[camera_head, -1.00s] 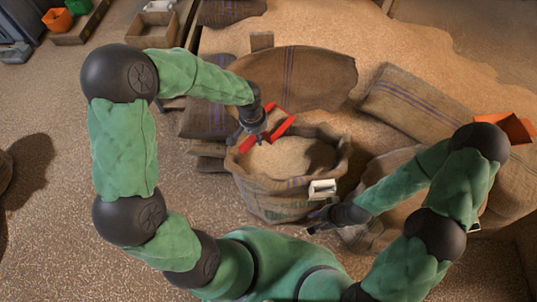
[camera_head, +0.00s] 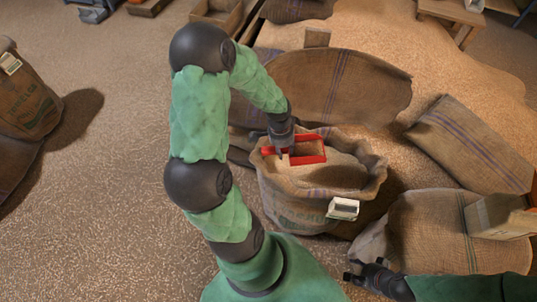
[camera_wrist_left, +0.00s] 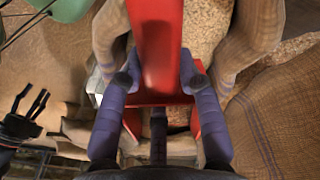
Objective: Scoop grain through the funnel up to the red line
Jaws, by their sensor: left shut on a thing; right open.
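A red scoop (camera_head: 310,151) is in my left gripper (camera_head: 281,150), which is shut on its handle. The scoop is at the back left of the mouth of an open burlap sack (camera_head: 295,207), over the pale grain (camera_head: 335,174). Whether it touches the grain is unclear. In the left wrist view the red handle (camera_wrist_left: 160,45) runs between the fingers of the left gripper (camera_wrist_left: 160,85). My right gripper (camera_head: 365,275) is open and empty, low at right, in front of a lying sack; it also shows in the left wrist view (camera_wrist_left: 32,103). I see no funnel or red line.
Full sacks lie to the right (camera_head: 475,145) and front right (camera_head: 420,225). A cardboard-coloured box (camera_head: 500,217) is at the right edge. Loose grain is heaped behind. The floor at left is clear up to a labelled sack (camera_head: 25,100).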

